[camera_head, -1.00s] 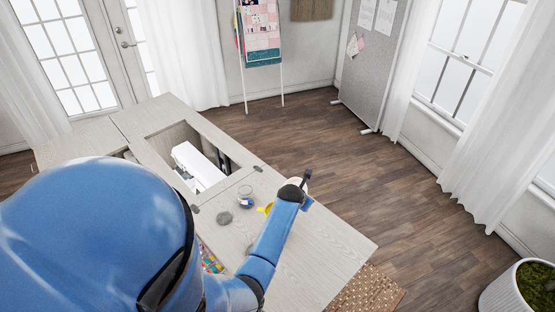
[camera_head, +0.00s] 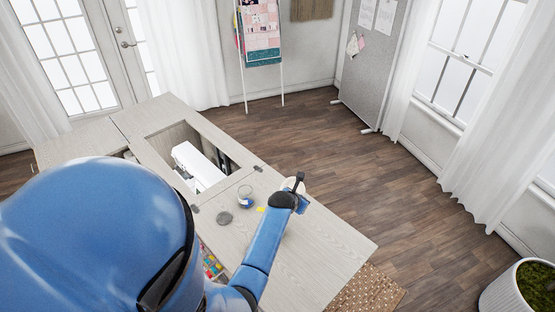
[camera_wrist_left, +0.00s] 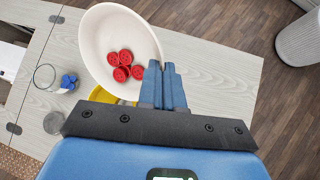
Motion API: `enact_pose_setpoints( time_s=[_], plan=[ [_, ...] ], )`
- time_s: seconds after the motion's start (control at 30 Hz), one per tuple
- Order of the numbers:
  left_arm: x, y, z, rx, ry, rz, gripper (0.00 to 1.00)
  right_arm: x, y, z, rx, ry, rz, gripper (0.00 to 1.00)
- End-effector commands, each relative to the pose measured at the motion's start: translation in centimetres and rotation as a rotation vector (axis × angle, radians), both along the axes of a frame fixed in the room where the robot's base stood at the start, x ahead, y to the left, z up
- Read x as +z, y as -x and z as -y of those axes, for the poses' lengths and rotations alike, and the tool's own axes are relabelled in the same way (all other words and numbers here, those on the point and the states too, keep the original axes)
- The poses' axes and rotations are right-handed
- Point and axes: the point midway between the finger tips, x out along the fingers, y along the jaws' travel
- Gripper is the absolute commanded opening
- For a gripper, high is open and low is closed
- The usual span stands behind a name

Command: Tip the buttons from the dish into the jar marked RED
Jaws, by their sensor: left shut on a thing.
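My left gripper (camera_wrist_left: 164,86) is shut on the rim of a white dish (camera_wrist_left: 97,50). Several red buttons (camera_wrist_left: 123,67) lie together in the dish, near the fingers. The dish is held over the cabinet top, looks tilted in the left wrist view, and is mostly hidden behind the wrist in the head view. A clear glass jar (camera_head: 245,197) with blue contents stands on the cabinet top, left of the gripper. It also shows in the left wrist view (camera_wrist_left: 43,76), apart from the dish. I can read no RED mark. My right gripper is not in view.
A grey disc (camera_head: 224,218) lies near the jar. A yellow item (camera_wrist_left: 103,95) is partly hidden under the dish. A white sewing machine (camera_head: 197,167) sits in the cabinet's opening. The right part of the cabinet top (camera_head: 325,245) is clear.

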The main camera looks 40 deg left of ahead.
Motion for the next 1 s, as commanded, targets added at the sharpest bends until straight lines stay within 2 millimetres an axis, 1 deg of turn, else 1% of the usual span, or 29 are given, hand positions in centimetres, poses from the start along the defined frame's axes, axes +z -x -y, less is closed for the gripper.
enact_pose_setpoints(
  time_s=[1.0],
  plan=[
    [-1.00, 0.72, -0.30, -0.001, 0.043, 0.130, 0.00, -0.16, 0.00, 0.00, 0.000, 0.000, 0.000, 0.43]
  ],
)
